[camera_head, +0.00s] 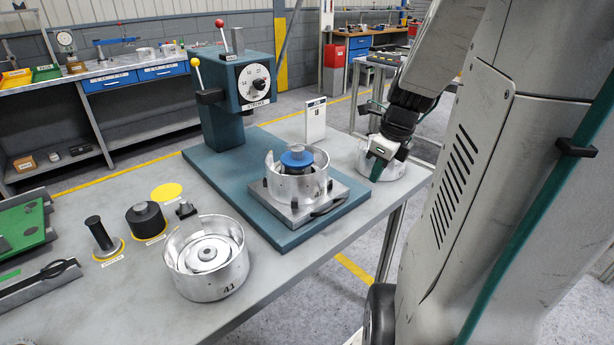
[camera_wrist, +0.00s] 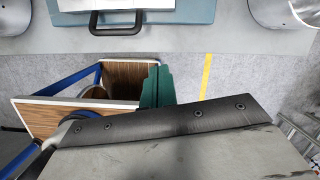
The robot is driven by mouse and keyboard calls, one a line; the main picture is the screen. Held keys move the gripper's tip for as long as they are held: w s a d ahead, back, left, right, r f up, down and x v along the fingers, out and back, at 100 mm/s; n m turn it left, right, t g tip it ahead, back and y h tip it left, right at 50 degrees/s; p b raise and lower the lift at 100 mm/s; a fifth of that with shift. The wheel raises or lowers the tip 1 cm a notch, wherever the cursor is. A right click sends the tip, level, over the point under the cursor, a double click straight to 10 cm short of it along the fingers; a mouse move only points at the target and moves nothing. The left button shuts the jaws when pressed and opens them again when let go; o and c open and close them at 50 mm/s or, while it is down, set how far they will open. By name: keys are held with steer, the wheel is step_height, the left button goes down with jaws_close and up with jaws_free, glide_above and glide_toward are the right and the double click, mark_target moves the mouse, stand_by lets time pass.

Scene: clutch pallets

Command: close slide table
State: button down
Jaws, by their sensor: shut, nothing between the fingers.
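The slide table is a grey metal plate (camera_head: 290,208) on the teal base (camera_head: 228,190) of a press. It sits at the base's front part, clear of the press head (camera_head: 250,78). It carries an open silver drum (camera_head: 312,184) with a blue-topped part (camera_head: 297,156) inside. A black handle (camera_head: 328,207) is on its front edge; the handle (camera_wrist: 118,28) also shows at the top of the wrist view. My gripper (camera_head: 376,168) has green fingers and is shut and empty, to the right of the slide table. In the wrist view the fingers (camera_wrist: 157,88) are apart from the handle.
Another silver drum (camera_head: 393,163) stands at the table's right end, close behind my gripper. A third drum (camera_head: 207,258) stands at the front left, near black parts (camera_head: 146,220). A white sign (camera_head: 316,120) stands behind the base. Open floor (camera_wrist: 245,75) lies beyond the table edge.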

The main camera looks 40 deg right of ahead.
steer(key=w+f+m, duration=0.1)
steer(key=f, duration=0.5)
steer(key=w+f+m, duration=0.1)
steer(key=f, duration=0.2)
steer(key=shift+w+d+m, duration=0.1)
steer(key=shift+w+m, duration=0.2)
steer(key=shift+w, duration=0.05)
steer(key=w, duration=0.3)
steer(key=shift+w+f, duration=0.1)
steer(key=shift+f, duration=0.15)
steer(key=shift+w, duration=0.5)
